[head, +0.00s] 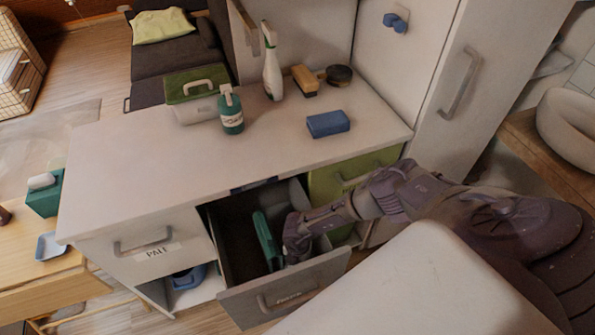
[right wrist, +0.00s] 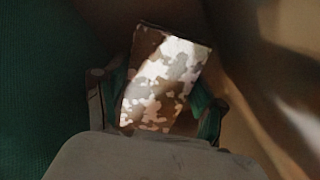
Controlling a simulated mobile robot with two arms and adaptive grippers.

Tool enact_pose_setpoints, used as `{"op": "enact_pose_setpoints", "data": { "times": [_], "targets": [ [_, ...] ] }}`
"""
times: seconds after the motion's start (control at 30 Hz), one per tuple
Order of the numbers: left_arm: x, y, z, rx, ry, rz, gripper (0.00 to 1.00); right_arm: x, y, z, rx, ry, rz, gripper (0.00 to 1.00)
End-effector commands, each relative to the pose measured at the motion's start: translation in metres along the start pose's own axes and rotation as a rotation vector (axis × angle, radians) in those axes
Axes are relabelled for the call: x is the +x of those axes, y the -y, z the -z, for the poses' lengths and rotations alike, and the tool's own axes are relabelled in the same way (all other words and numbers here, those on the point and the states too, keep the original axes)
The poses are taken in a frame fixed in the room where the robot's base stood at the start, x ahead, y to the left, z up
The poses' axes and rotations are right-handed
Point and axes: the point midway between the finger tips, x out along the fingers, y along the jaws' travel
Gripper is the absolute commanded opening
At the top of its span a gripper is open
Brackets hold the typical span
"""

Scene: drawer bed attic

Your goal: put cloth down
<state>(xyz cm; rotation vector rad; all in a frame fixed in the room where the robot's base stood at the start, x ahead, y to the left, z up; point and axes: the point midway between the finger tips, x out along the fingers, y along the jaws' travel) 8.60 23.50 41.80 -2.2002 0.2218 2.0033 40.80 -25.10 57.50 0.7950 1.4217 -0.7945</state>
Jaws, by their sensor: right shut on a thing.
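My right gripper (head: 297,240) reaches down into the open grey-fronted drawer (head: 290,291) below the counter. In the right wrist view, my right gripper (right wrist: 160,112) is shut on a flat brown-and-white patterned piece, which looks like the cloth (right wrist: 165,80). It lies between the two fingers. In the head view the cloth is hidden by the gripper and drawer. I cannot tell whether it touches the drawer floor. My left gripper is not in view.
A green upright object (head: 267,240) stands in the drawer close beside my right gripper. On the counter (head: 140,165) are a blue sponge (head: 328,124), a brush (head: 304,81), a white spray bottle (head: 272,70), a green bottle (head: 231,112) and a green-and-white caddy (head: 195,90). The counter's left half is clear.

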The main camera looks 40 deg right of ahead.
Motion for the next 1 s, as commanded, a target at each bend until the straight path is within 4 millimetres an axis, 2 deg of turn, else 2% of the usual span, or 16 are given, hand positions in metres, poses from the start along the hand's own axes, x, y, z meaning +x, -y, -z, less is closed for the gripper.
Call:
{"op": "enact_pose_setpoints", "data": {
  "times": [0.03, 0.1, 0.5, 0.53, 0.63, 0.67, 1.0],
  "targets": [
    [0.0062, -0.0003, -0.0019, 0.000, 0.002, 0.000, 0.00, 0.0103, -0.0005, 0.0004, 0.001, 0.000, 0.000, 0.30],
    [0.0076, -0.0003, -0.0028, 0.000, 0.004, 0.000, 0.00, 0.0150, -0.0006, 0.0000, 0.001, 0.001, 0.000, 0.30],
    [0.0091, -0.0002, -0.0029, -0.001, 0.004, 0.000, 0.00, 0.0190, -0.0005, -0.0001, 0.001, 0.000, -0.001, 0.30],
    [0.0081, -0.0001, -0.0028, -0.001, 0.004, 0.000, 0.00, 0.0177, -0.0006, -0.0003, 0.001, 0.001, -0.001, 0.75],
    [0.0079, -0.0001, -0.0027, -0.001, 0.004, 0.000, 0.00, 0.0174, -0.0006, -0.0002, 0.001, 0.000, -0.001, 0.91],
    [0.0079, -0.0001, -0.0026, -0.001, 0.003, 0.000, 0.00, 0.0174, -0.0006, -0.0002, 0.001, 0.000, -0.001, 0.95],
    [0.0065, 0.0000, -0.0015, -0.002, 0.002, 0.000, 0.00, 0.0151, -0.0007, -0.0003, 0.000, 0.000, -0.001, 0.95]
  ]
}}
